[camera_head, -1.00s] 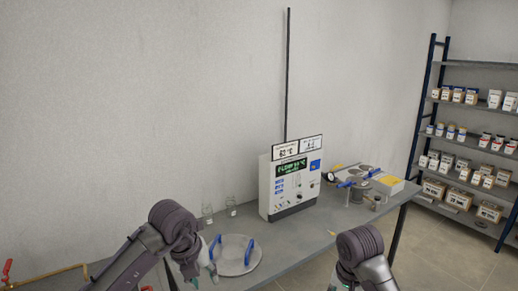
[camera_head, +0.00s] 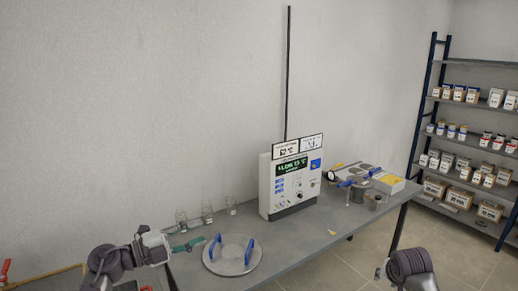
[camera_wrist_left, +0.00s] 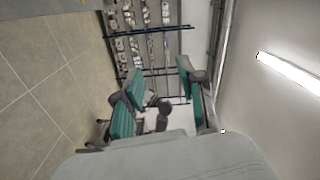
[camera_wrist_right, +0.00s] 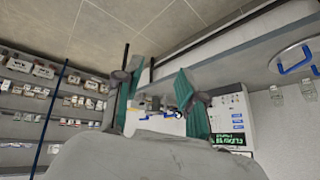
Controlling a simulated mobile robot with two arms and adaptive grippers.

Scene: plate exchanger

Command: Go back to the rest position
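My left gripper (camera_head: 196,235) is in the head view at lower left, beside the glass beakers and the round plate with two blue handles (camera_head: 232,256). In the left wrist view its teal fingers (camera_wrist_left: 160,68) stand apart with nothing held between them. My right arm shows at the bottom right of the head view, off the table's front edge; its fingers are not clearly seen there. In the right wrist view my right gripper (camera_wrist_right: 156,74) has its teal fingers apart and empty.
Shelves (camera_head: 470,115) with boxes stand at the right. Floor is clear between table and shelves.

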